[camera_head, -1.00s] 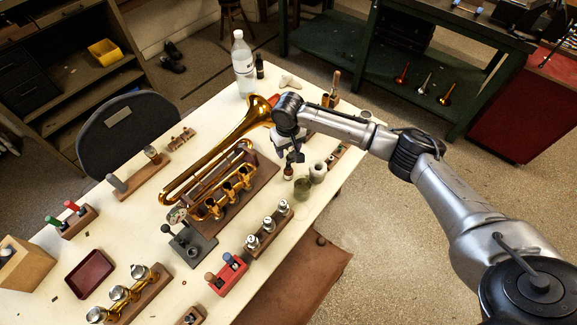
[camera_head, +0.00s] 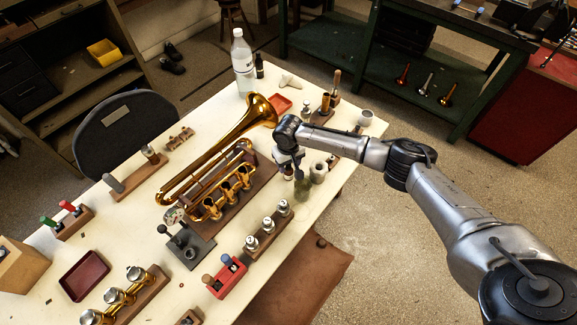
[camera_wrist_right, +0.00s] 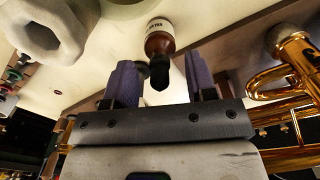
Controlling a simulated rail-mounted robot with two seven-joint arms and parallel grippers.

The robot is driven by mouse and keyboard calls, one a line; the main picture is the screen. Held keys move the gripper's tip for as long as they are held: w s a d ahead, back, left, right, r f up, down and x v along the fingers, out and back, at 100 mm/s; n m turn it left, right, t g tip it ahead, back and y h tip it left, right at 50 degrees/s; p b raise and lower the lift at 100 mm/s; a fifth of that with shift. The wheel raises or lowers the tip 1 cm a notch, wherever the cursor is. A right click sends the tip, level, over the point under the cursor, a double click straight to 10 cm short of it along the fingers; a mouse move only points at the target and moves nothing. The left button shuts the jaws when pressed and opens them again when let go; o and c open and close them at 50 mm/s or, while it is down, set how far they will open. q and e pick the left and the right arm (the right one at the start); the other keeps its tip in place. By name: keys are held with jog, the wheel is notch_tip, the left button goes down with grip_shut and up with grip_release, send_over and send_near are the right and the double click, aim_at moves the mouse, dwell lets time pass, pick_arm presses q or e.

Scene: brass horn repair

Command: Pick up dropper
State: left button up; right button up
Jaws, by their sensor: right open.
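In the right wrist view, a small brown bottle (camera_wrist_right: 160,40) with a white label carries the black dropper top (camera_wrist_right: 159,74). The dropper top shows between the two blue-grey fingers of my right gripper (camera_wrist_right: 160,75). The fingers are apart, with a visible gap on the right side of the top; I cannot tell if the left finger touches it. In the head view my right gripper (camera_head: 291,167) hangs at the table's right side, beside the horn, and mostly hides the bottle. My left gripper is out of view.
The brass horn (camera_head: 222,160) lies left of my right gripper on the white table (camera_head: 130,215). A greenish jar (camera_head: 303,189) and a white jar (camera_head: 319,172) stand close on the right. A valve rack (camera_head: 268,228) is nearer. A tall clear bottle (camera_head: 243,66) stands at the back.

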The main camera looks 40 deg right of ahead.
jog(key=shift+c, duration=0.5)
grip_shut()
jog(key=shift+r, duration=0.1)
jog(key=shift+r, duration=0.35)
notch_tip(320, 180, up, 9)
jog(key=shift+r+p, duration=0.1)
jog(key=shift+p, duration=0.95)
